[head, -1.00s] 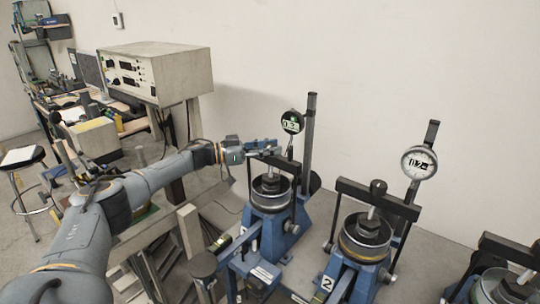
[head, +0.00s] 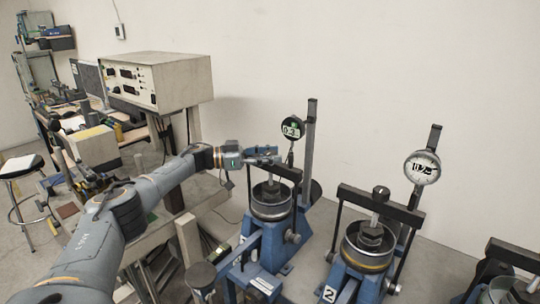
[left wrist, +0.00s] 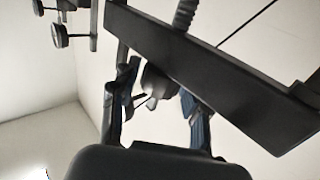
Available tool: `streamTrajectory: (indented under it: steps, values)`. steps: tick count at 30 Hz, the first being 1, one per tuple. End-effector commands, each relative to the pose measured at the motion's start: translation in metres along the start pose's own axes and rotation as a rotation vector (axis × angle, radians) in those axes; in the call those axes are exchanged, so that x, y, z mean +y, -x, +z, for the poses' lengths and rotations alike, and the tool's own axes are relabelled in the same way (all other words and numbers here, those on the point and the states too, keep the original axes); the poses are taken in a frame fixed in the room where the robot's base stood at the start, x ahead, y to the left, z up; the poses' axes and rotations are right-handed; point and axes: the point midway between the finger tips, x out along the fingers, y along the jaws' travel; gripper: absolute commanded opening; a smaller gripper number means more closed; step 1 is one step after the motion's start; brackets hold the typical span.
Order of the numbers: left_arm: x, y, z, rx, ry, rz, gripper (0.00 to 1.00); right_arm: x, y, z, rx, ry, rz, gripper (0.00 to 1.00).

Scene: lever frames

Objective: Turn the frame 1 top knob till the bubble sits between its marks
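The leftmost blue lever frame, which I take as frame 1 (head: 262,240), stands upright with a dark crossbar and a round dial (head: 292,130). My left gripper (head: 268,156) is at its crossbar, over the top; the knob there is hidden in the head view. In the left wrist view, the two fingers (left wrist: 157,108) are spread either side of a dark rounded knob (left wrist: 157,80) below the crossbar (left wrist: 210,70). I cannot tell whether they touch it. A small pale green strip (head: 221,248) is low on the frame's left; no bubble is legible. My right gripper is not in view.
A second blue frame marked 2 (head: 365,245) with its own dial (head: 422,168) stands to the right, and part of a third (head: 505,285) at the lower right edge. A beige instrument box (head: 160,80) stands behind my arm. A stool (head: 22,165) is far left.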

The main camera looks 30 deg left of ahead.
Motion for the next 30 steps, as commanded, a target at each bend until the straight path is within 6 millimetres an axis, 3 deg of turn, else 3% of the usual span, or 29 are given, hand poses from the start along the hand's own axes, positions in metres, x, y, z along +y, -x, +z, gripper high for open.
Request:
streamTrajectory:
  steps: [10,24,30]
  values:
    - [-0.001,0.01,0.0,0.0,0.0,-0.002,0.46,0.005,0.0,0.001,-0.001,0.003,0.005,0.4]
    - [-0.001,0.101,0.001,-0.001,0.001,-0.003,0.46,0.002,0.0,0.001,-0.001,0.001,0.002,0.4]
    - [-0.001,0.118,0.001,0.0,0.0,-0.001,0.46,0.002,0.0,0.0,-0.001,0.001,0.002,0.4]
